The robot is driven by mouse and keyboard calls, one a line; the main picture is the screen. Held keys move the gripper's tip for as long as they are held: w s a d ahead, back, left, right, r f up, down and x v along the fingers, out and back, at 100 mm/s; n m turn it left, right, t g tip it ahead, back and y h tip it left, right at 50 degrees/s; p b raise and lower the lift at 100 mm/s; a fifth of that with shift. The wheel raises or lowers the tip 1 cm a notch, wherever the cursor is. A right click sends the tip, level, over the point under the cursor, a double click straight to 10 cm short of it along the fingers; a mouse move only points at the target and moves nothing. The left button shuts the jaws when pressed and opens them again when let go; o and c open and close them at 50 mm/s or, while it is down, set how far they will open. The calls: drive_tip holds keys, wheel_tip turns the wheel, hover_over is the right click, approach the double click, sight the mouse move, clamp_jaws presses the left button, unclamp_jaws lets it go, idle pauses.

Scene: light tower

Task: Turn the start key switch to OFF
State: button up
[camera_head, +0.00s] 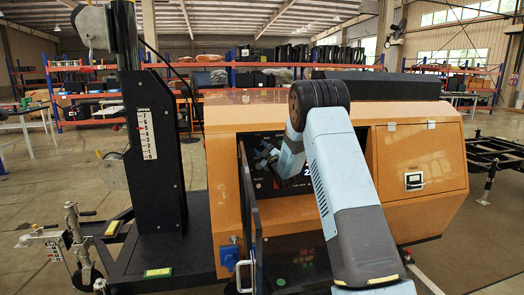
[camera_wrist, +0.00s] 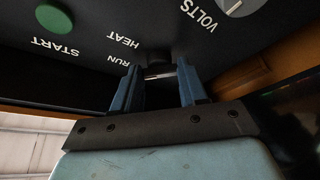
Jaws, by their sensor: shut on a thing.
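The start key switch (camera_wrist: 158,62) is a dark knob on the black control panel in the wrist view, between the two blue fingers of my gripper (camera_wrist: 159,82). My gripper is shut on it. The labels RUN and HEAT show beside it, upside down; an OFF mark is not visible, and the switch's exact setting cannot be read. In the head view my gripper (camera_head: 264,158) reaches into the panel opening of the orange machine (camera_head: 224,122), and the switch is hidden there.
A green START button (camera_wrist: 54,18) and a grey VOLTS knob (camera_wrist: 236,6) are nearby on the panel. A dark open door (camera_head: 250,215) stands left of my arm. A black mast (camera_head: 150,150) stands farther left. Shelves (camera_head: 290,65) line the back.

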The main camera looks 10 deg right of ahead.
drive_tip(key=shift+a+f, duration=0.1)
drive_tip(key=n+g+y, duration=0.1)
drive_tip(key=n+g, duration=0.1)
drive_tip(key=n, duration=0.5)
drive_tip(key=n+g, duration=0.1)
drive_tip(key=shift+r+n, duration=0.2)
drive_tip(key=shift+n, duration=0.2)
drive_tip(key=shift+n+g, duration=0.4)
drive_tip(key=shift+s+f, duration=0.1)
drive_tip(key=shift+f, duration=0.05)
drive_tip(key=o, duration=0.8)
drive_tip(key=shift+o, duration=1.3)
drive_tip(key=shift+r, duration=0.25)
drive_tip(key=shift+d, duration=0.2)
